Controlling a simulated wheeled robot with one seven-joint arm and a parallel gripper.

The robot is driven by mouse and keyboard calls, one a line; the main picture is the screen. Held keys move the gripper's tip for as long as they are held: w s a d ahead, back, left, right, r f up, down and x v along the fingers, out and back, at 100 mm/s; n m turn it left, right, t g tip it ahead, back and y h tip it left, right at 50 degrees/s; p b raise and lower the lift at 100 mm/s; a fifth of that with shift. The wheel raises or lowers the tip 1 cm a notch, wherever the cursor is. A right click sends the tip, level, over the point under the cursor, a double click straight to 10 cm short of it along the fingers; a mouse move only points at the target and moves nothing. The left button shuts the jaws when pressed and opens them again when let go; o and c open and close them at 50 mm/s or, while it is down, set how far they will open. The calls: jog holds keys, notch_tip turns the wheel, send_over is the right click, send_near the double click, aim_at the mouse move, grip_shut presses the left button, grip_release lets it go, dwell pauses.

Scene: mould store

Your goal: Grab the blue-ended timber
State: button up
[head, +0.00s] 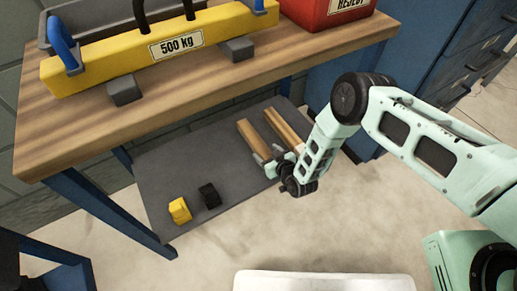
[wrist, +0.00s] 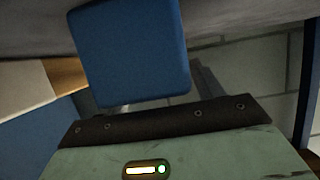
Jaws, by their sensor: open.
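Two timbers lie side by side on the grey lower shelf in the head view, a left one (head: 253,139) and a right one (head: 286,129). My gripper (head: 275,163) is open at their near ends and hides part of them, so their end colours do not show there. In the wrist view the blue end of the blue-ended timber (wrist: 132,52) fills the upper middle, very close in front of the gripper body. A pale end with a wood side (wrist: 65,75) shows at the left, seemingly the other timber. I cannot tell whether the fingers straddle the blue end.
The lower shelf (head: 165,165) also bears a yellow block (head: 180,211) and a black block (head: 210,196). The bench top (head: 200,95) overhangs it, with a yellow 500 kg beam (head: 120,58) and red box (head: 318,12). A blue cabinet (head: 415,45) stands right.

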jog(key=shift+x, duration=1)
